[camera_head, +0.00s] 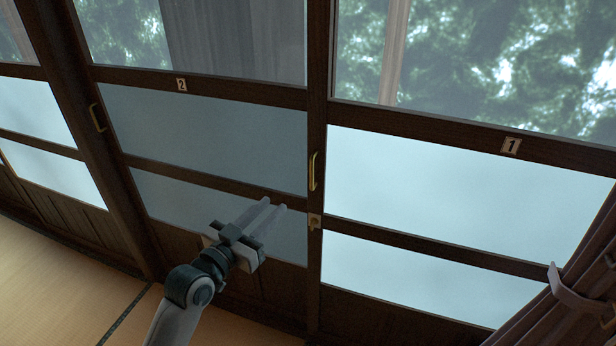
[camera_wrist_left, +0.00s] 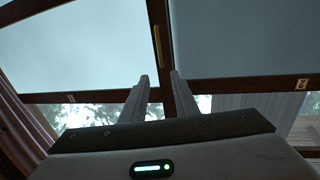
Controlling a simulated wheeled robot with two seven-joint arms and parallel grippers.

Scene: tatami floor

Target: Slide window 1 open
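Window 1 (camera_head: 420,232) is the wood-framed sliding panel on the right, with a small "1" plate (camera_head: 511,145) on its rail. Its brass handle (camera_head: 314,171) is upright on the left stile, which stands at window 2's right side. In the left wrist view the handle (camera_wrist_left: 157,47) shows beyond the fingertips. My left gripper (camera_head: 273,204) is open and empty, in front of window 2, left of and below the handle and apart from it. In the left wrist view its two fingers (camera_wrist_left: 158,76) have a gap between them.
Window 2 (camera_head: 205,135) is left of window 1, with its own brass handle (camera_head: 97,117). A small latch-like piece (camera_head: 315,221) sits below window 1's handle. A gathered curtain (camera_head: 565,300) hangs at the lower right. Tatami floor (camera_head: 50,290) is clear at the lower left.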

